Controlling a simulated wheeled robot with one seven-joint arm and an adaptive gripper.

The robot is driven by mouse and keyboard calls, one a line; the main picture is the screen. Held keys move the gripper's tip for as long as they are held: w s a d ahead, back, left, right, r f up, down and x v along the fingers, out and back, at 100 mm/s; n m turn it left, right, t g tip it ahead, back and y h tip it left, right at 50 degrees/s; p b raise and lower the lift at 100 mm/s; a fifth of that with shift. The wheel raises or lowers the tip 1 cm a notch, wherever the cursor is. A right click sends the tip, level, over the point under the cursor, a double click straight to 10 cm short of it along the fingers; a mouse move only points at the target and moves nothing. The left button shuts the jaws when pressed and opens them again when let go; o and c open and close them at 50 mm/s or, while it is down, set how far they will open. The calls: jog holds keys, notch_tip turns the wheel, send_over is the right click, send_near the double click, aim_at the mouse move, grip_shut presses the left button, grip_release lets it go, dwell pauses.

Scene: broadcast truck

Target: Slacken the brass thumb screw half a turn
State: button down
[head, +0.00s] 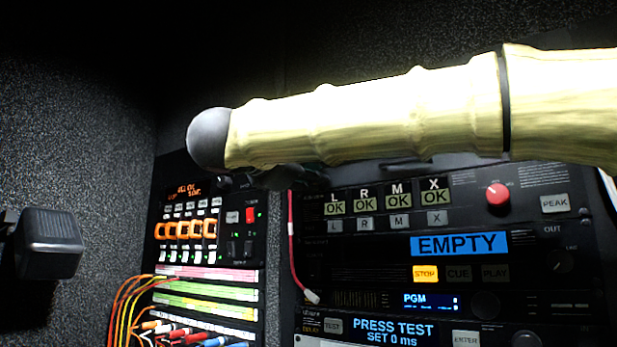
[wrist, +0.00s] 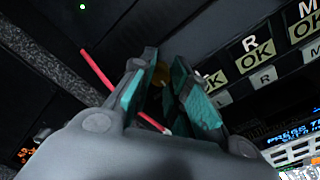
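A small brass-coloured round part, which looks like the thumb screw (wrist: 161,76), shows in the wrist view between the tips of my gripper's fingers. It is dim and partly hidden by the fingers. My gripper (wrist: 166,72) has teal pads standing apart, with a dark gap between them; the tips are on either side of the brass part. I see no clear contact with it. In the head view my gripper (head: 287,178) is a dark shape mostly hidden under my pale-sleeved arm, and the brass screw cannot be seen there.
A red cable (head: 292,245) hangs close by my gripper, down the left edge of the right-hand rack. That rack has OK indicators, a red knob (head: 497,194) and an EMPTY display (head: 459,244). A patch bay (head: 207,292) with coloured cables stands lower left.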

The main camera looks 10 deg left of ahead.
jog(key=shift+f+n+b, duration=0.2)
jog(key=shift+n+b, duration=0.1)
jog(key=shift+b, duration=0.25)
jog(key=shift+r+n+g+h, duration=0.15)
jog(key=shift+n+h, duration=0.15)
jog(key=shift+n, duration=8.05)
jog(key=shift+f+n+g+h, duration=0.15)
jog(key=shift+n+h, duration=0.15)
jog(key=shift+n, duration=8.05)
jog(key=shift+r, duration=0.1)
jog(key=c, duration=1.3)
grip_release()
jog(key=shift+c, duration=0.2)
